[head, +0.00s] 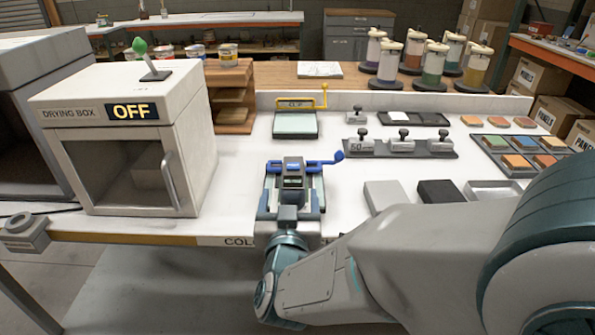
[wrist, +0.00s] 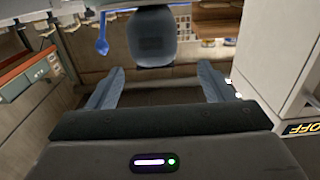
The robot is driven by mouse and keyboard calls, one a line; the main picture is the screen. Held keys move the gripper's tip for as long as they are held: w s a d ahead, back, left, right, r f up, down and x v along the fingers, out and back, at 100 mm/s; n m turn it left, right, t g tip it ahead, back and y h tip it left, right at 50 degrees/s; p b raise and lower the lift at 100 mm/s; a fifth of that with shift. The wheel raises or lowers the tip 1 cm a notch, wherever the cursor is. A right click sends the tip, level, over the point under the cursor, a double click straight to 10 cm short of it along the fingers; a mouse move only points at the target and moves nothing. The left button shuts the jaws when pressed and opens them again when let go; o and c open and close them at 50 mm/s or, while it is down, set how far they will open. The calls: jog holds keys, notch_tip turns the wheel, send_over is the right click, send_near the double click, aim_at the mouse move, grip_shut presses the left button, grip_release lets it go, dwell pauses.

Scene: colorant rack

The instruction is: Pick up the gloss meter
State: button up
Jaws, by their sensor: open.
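A rounded grey-blue block, which I take to be the gloss meter (wrist: 152,38), shows at the top of the wrist view, ahead of and between my fingertips. In the head view the gloss meter (head: 293,163) appears at the blue-clipped board, partly hidden by my gripper. My gripper (wrist: 162,72) is open, with its two fingers apart and nothing between them. In the head view my gripper (head: 291,188) is over the board at the table's front edge. I cannot tell the exact gap to the meter.
A blue lever (head: 338,156) sticks out right of the meter. The drying box (head: 130,150), marked OFF, stands close on the left. A yellow-clipped board (head: 296,125) lies behind. A weight rack (head: 400,149) and flat panels (head: 385,196) are to the right.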

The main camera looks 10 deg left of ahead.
aim_at(293, 178)
jog(key=shift+d+f+p+x, duration=0.1)
jog(key=shift+f+x, duration=0.05)
jog(key=shift+x, duration=1)
jog(key=shift+d+f+p+x, duration=0.1)
jog(key=shift+f+x, duration=0.05)
jog(key=shift+x, duration=1)
jog(key=shift+d+f+p+x, duration=0.1)
jog(key=shift+f+x, duration=0.05)
jog(key=shift+x, duration=1.05)
jog(key=c, duration=1.5)
jog(key=shift+o, duration=0.2)
jog(key=shift+r, duration=0.15)
